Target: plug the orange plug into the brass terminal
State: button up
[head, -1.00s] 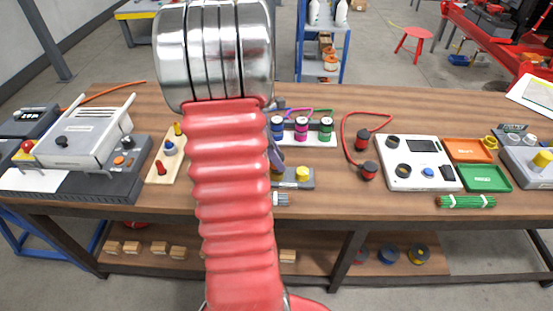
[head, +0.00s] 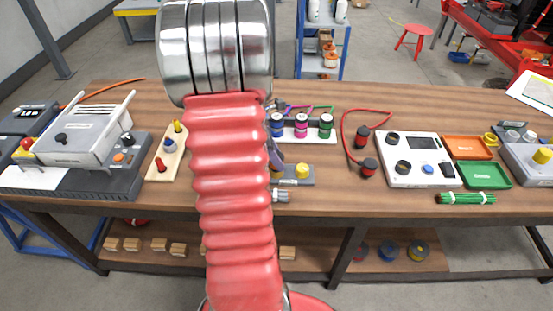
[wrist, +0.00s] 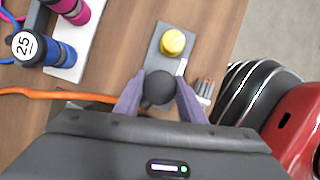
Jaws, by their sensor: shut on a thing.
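My gripper (wrist: 160,82) has two purple fingers shut around a dark, round-topped piece, which I take to be the back of the orange plug (wrist: 159,90). An orange cable (wrist: 60,93) runs in from the left and passes behind the left finger. The plug is over or at the near end of a grey block (wrist: 162,58) with a yellow knob (wrist: 173,42) at its far end. The brass terminal is hidden beneath the plug in the wrist view, so I cannot tell whether the plug is seated. In the head view my red arm hides most of the gripper.
Blue, magenta and green cylinders (head: 302,128) stand on a white base behind the grey block. A red cable with dark plugs (head: 368,166) and a white panel (head: 417,163) lie to the right. A wooden board with coloured pegs (head: 168,152) is left of my arm.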

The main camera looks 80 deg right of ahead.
jog(key=shift+f, duration=0.5)
dwell(0.4)
jog(key=o, duration=1.2)
jog(key=shift+o, duration=0.2)
jog(key=shift+r, duration=0.1)
jog(key=v, duration=1.3)
jog(key=shift+r, duration=0.25)
jog(key=shift+w, duration=0.15)
